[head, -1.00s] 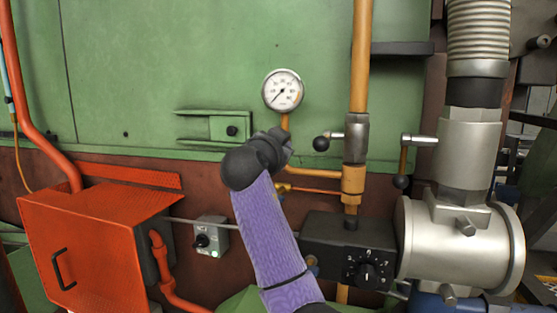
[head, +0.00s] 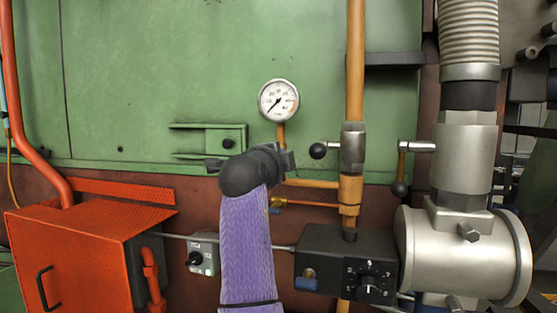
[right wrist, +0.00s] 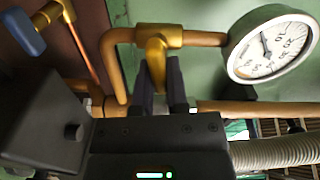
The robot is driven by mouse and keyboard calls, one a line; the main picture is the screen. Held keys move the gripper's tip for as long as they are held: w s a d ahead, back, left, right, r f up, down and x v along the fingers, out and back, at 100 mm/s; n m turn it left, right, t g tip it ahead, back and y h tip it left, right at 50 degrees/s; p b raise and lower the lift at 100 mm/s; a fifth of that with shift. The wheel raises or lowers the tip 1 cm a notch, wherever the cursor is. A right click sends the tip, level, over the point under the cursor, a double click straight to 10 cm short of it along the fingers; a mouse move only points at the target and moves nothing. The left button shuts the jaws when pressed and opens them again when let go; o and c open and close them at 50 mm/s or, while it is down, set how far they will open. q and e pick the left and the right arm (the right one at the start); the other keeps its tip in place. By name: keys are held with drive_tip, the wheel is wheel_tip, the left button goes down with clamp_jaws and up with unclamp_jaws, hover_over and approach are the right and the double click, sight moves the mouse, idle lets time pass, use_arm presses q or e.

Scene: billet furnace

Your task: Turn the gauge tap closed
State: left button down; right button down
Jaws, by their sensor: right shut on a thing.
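The round white pressure gauge (head: 279,99) stands on a short brass pipe at the green panel; it also shows at the right of the right wrist view (right wrist: 270,45). The brass gauge tap (right wrist: 157,42) sits in the pipe just below the gauge. My right gripper (right wrist: 161,85) is shut on the tap's brass handle, one dark finger on each side of it. In the head view my right gripper (head: 285,160) is just under the gauge and hides the tap and its handle. My left gripper is not in view.
A small blue-handled tap (right wrist: 22,32) is on a thin copper line nearby. To the right are black-knobbed levers (head: 318,151), a yellow pipe (head: 355,60), a black dial box (head: 346,262) and a silver valve body (head: 460,250). An orange box (head: 80,255) stands at the left.

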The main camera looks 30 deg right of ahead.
drive_tip(key=shift+f+m, duration=0.15)
drive_tip(key=shift+m, duration=0.85)
drive_tip(key=c, duration=0.6)
unclamp_jaws()
drive_tip(key=shift+c, duration=0.2)
